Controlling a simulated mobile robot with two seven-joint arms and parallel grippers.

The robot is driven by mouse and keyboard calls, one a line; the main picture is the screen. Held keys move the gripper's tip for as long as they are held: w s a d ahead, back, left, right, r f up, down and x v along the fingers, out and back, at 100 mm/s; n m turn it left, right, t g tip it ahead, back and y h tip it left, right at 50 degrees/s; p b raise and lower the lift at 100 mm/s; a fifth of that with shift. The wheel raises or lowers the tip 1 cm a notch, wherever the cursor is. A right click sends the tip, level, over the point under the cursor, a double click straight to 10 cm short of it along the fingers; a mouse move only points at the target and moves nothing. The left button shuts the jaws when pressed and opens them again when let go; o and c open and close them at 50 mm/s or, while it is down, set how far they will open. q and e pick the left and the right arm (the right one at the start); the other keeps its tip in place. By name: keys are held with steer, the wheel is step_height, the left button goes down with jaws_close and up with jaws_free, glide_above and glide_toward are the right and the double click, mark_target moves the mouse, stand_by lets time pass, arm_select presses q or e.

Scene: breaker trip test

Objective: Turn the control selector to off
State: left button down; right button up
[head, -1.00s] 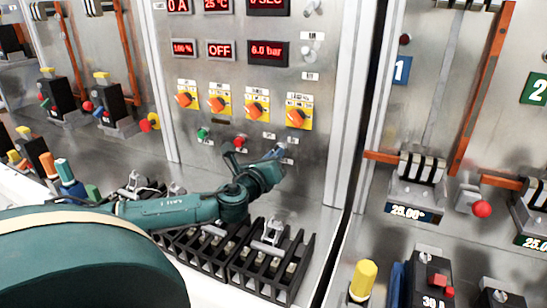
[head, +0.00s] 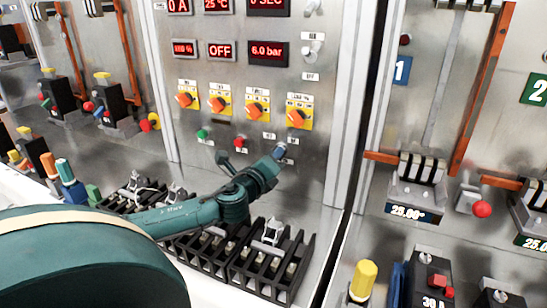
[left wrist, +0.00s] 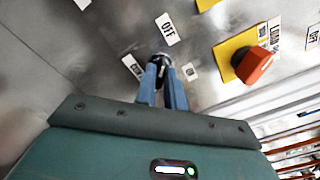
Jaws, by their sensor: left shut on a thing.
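The control selector is a small dark knob (left wrist: 160,59) low on the metal panel, with small white labels around it. One label (left wrist: 167,29) reads OFF. My left gripper (head: 280,151) is at this knob, below the row of orange knobs. In the left wrist view its two blue fingers (left wrist: 162,72) are closed on the knob from either side. The fingers hide part of the knob, so I cannot tell its exact pointer direction. In the head view the gripper covers most of it. My right gripper is not in view.
Orange knobs on yellow plates (head: 297,117) sit just above; one (left wrist: 254,65) is close beside the gripper in the wrist view. Green (head: 202,134) and red (head: 239,142) buttons are to the left. Black terminal blocks (head: 270,262) stand below my arm.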

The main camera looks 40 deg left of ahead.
arm_select(q)
steer(key=c, duration=1.5)
jaws_free()
steer(key=b+v, duration=0.1)
steer(key=v, duration=1)
steer(key=shift+s, duration=0.3)
steer(key=shift+v, duration=0.8)
